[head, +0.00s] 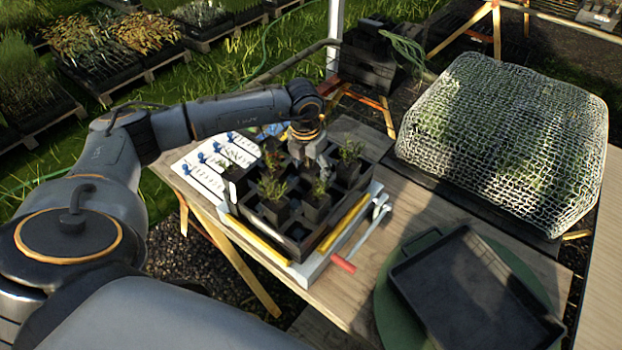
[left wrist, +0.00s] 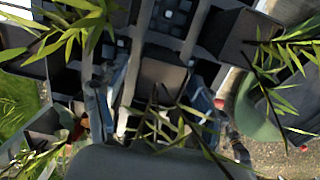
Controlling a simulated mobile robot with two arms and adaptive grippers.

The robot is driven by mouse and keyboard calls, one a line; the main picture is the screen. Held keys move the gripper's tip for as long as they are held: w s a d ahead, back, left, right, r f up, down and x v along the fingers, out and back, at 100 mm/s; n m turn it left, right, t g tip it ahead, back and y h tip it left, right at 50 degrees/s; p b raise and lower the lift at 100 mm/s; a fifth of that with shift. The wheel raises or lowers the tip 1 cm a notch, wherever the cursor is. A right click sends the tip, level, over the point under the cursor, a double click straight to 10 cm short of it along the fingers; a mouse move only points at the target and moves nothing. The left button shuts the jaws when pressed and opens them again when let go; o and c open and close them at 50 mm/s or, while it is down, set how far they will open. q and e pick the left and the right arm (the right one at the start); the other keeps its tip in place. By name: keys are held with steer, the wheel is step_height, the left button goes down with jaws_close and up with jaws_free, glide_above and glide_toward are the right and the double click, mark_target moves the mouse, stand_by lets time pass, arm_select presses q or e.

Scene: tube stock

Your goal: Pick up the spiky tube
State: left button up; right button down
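Several dark square tubes with small plants stand in a black crate (head: 290,243) on the bench. A front tube (head: 276,211), another front tube (head: 316,212) and a right-hand tube (head: 348,170) show green plants; which is the spiky one is hard to tell. My left gripper (head: 312,168) points down into the crate among the plants. In the left wrist view, its fingers (left wrist: 155,105) are apart, one on each side of a dark tube (left wrist: 162,77) with narrow pointed leaves in front. Gaps appear beside that tube; contact is not visible. My right gripper is not in view.
White label sheets (head: 205,172) lie left of the crate. A red-handled tool (head: 343,264) lies in front right. An empty black tray (head: 470,290) rests on a green round mat (head: 392,318). A net-covered mound (head: 505,135) stands at the right. Neighbouring plants crowd the gripper.

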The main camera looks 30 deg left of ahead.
arm_select(q)
steer(key=c, duration=1.1)
steer(key=shift+r, duration=0.15)
